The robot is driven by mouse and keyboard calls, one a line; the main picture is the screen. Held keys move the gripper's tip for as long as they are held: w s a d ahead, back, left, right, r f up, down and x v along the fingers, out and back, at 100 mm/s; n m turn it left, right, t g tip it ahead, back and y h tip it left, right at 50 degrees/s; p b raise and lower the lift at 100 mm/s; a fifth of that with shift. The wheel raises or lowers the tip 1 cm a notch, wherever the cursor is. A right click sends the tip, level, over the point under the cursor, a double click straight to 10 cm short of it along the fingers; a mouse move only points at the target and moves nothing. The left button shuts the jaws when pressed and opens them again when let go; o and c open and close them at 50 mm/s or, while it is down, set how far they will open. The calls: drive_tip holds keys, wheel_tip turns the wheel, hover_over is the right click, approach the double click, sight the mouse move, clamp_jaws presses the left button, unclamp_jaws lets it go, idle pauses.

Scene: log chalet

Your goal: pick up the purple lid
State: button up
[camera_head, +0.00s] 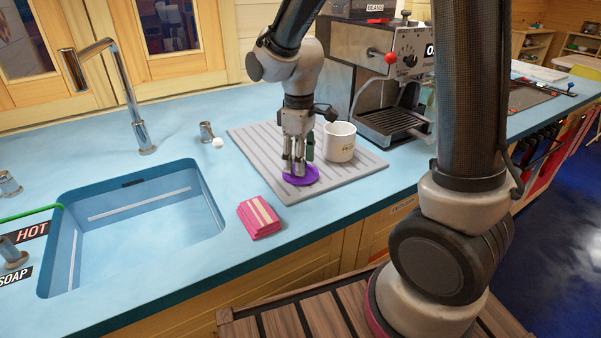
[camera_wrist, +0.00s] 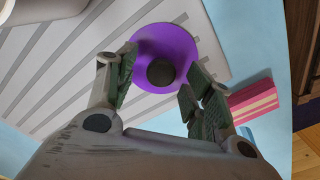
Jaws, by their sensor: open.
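The purple lid (camera_head: 303,177) lies flat on the grey ridged mat, near the mat's front edge. In the wrist view the purple lid (camera_wrist: 180,45) shows as a round disc with a dark round knob (camera_wrist: 161,71) at its middle. My gripper (camera_head: 294,168) points down over the lid and hides part of it in the head view. In the wrist view my gripper (camera_wrist: 158,76) is open, its two fingers on either side of the knob with gaps between. Whether the fingertips touch the lid I cannot tell.
A white mug (camera_head: 340,142) stands on the mat (camera_head: 250,140) just right of my gripper. A coffee machine (camera_head: 375,85) is behind it. A pink stack (camera_head: 259,218) lies left of the mat, by the sink (camera_head: 140,215). Blue counter is free around these.

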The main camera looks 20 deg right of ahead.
drive_tip(key=shift+f, duration=0.7)
drive_tip(key=c, duration=1.1)
drive_tip(key=shift+r, duration=0.15)
drive_tip(key=shift+c, duration=0.2)
